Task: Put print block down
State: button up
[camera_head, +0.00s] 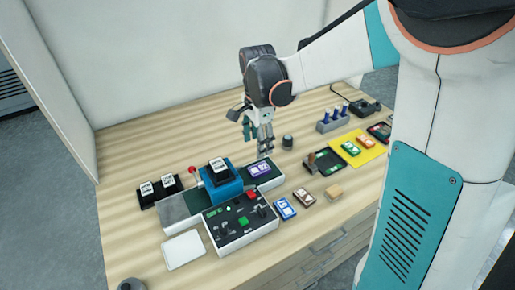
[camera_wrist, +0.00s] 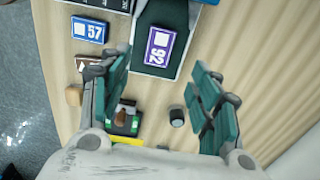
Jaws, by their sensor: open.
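A purple block with a white square and the number 92 (camera_head: 259,169) lies flat on the dark green right end of the laminating machine's bed (camera_head: 275,179). It also shows in the wrist view (camera_wrist: 160,46). Which block the task calls the print block is not clear. My gripper (camera_head: 265,150) is open, with its teal fingers pointing down just behind and above the purple block. In the wrist view my gripper (camera_wrist: 163,92) has its fingers spread wide with nothing between them, and the purple block lies beyond the fingertips, apart from them.
A blue press (camera_head: 223,187) stands left of the purple block, behind a control box (camera_head: 240,222). A blue block numbered 57 (camera_wrist: 89,29) lies in front. A small dark cylinder (camera_head: 288,141) stands right of my gripper. Blue-topped pegs (camera_head: 333,119) stand farther right.

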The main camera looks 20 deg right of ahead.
jog(key=s+r+n+t, duration=0.3)
jog(key=s+r+n, duration=0.1)
jog(key=s+n, duration=0.4)
jog(key=s+r+n+t, duration=0.4)
jog(key=s+n, duration=0.3)
jog(key=s, duration=0.4)
jog(key=shift+d+r+n, duration=0.35)
jog(key=shift+r+n, duration=0.05)
jog(key=shift+r, duration=0.25)
dwell(1.2)
